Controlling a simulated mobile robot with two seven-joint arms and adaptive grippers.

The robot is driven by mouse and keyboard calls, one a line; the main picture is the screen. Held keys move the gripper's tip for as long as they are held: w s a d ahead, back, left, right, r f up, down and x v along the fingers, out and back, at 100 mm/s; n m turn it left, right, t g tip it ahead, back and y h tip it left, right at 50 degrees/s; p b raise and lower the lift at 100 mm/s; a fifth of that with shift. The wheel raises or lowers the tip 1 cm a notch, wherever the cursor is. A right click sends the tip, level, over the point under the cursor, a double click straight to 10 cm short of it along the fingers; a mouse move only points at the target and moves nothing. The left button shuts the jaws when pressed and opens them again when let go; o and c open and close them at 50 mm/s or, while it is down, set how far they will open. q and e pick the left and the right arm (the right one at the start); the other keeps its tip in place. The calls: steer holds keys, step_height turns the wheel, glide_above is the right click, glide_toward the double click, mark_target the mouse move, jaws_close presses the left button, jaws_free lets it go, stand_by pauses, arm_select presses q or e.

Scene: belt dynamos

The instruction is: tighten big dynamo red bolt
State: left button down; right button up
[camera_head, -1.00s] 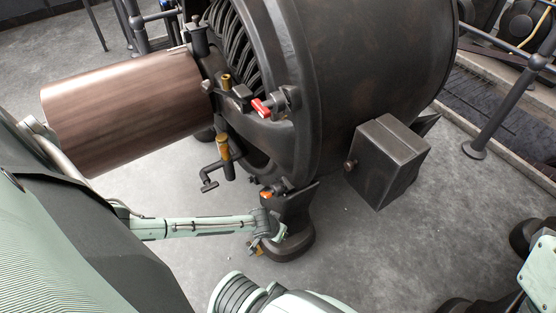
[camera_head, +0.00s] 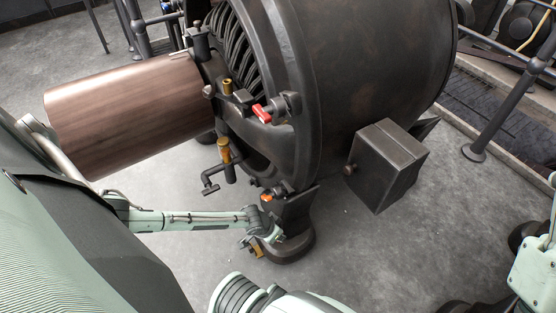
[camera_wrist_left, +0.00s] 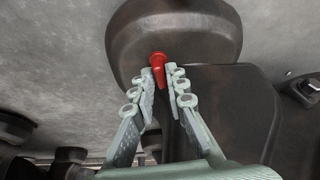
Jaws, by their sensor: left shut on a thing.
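The big dynamo (camera_head: 380,60) is a large dark drum with a ribbed coil at its left end and a dark foot (camera_head: 290,240) on the floor. In the left wrist view, a red bolt (camera_wrist_left: 158,64) sticks out of a dark rounded base (camera_wrist_left: 172,30). My left gripper (camera_wrist_left: 158,73) has one finger on each side of the bolt and is shut on it near its head. In the head view my left gripper (camera_head: 272,239) is at the foot, and the bolt cannot be made out there. My right gripper is not in view.
A red-handled clamp (camera_head: 262,114) and brass-coloured fittings (camera_head: 224,150) jut from the dynamo's left side. A brown cylinder (camera_head: 125,108) extends left. A dark box (camera_head: 385,165) is on the drum's near side. Railing posts (camera_head: 498,110) stand at the right. Grey floor in front is clear.

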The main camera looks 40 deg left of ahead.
arm_select(q)
steer(key=c, duration=1.6)
jaws_free()
steer(key=v, duration=1.2)
